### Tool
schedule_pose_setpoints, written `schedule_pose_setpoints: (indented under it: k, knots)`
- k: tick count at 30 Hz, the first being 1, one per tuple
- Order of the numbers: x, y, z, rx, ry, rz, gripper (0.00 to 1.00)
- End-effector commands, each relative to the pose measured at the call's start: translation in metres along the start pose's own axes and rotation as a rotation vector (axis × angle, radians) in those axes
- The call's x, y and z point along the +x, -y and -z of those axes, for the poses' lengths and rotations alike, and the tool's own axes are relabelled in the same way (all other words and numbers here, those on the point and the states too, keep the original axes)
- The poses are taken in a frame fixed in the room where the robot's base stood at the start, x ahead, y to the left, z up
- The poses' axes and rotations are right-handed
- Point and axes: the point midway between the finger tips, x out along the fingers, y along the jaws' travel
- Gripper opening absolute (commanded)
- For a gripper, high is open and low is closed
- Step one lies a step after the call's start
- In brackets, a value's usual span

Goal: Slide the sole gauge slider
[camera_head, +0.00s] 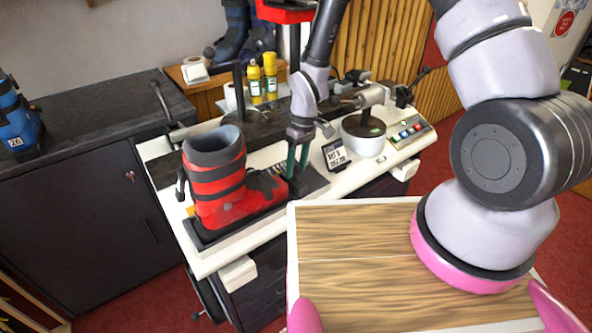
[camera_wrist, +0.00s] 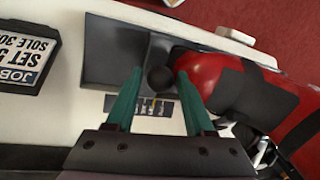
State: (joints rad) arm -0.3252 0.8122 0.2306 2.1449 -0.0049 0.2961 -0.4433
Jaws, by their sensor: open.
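The sole gauge slider is a dark grey block with a round black knob (camera_wrist: 159,78), at the toe of a red and black ski boot (camera_wrist: 205,75). It stands on a dark track (camera_wrist: 103,50) with a marked scale strip (camera_wrist: 165,107) alongside. My gripper (camera_wrist: 158,90) is open, its two green fingers pointing at the slider, with the knob showing between them. I cannot tell whether the fingers touch it. In the head view the boot (camera_head: 215,190) stands upright on the bench, and my gripper (camera_head: 297,165) is just right of its toe, hiding the slider.
A job card (camera_head: 336,153) reading SET and SOLE stands right of my gripper. Behind are a round white-sided device (camera_head: 362,140), a button panel (camera_head: 409,132) and yellow bottles (camera_head: 255,82). Bare white bench top (camera_head: 375,170) shows at the front right.

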Motion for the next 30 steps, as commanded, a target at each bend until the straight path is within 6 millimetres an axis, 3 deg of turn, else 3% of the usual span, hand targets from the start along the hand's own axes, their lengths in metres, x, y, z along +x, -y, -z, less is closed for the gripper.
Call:
schedule_pose_setpoints:
  k: [5, 13, 14, 18, 30]
  knots:
    - [0.0132, 0.0, -0.0002, 0.001, 0.0, 0.0, 0.53]
    - [0.0146, -0.0001, -0.0002, 0.001, 0.0, 0.0, 0.53]
    - [0.0146, -0.0001, -0.0002, 0.001, 0.0, 0.0, 0.5]
    - [0.0145, -0.0001, -0.0002, 0.001, 0.0, 0.0, 0.0]
    - [0.0142, -0.0001, -0.0002, 0.001, 0.0, 0.0, 0.0]
